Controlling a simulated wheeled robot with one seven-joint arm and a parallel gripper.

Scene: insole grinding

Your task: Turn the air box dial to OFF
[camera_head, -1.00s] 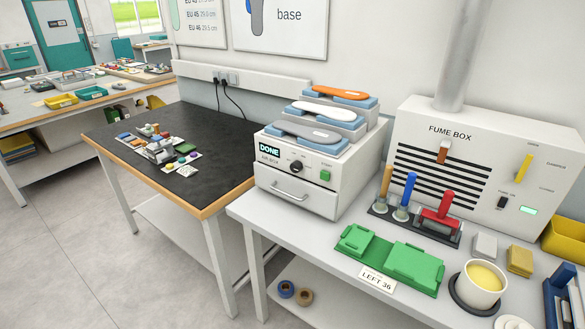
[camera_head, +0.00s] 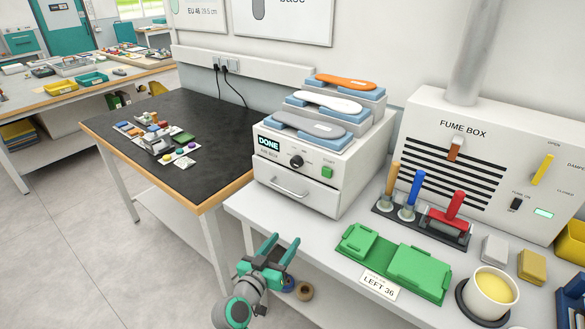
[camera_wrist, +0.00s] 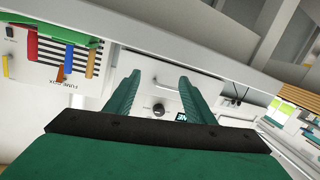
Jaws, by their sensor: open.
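The air box (camera_head: 350,175) is a white unit at the left end of the grey bench in the head view. Its front carries a lit display (camera_head: 268,144) reading DONE, a green button (camera_head: 327,172) and a black dial (camera_head: 296,162). The dial's pointer direction is too small to read. In the wrist view the dial (camera_wrist: 158,108) appears between my fingers, in a picture turned upside down. My teal gripper (camera_head: 283,241) is open and empty, in front of and below the air box, apart from the dial. It also fills the wrist view (camera_wrist: 159,78).
Several insoles on blue blocks (camera_head: 350,110) sit on the air box. A drawer handle (camera_head: 289,187) is below the dial. To the right are a tool rack (camera_head: 380,209), a green tray (camera_head: 395,267), a cup (camera_head: 489,287) and the fume box (camera_head: 470,120). A black-topped table (camera_head: 205,125) stands left.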

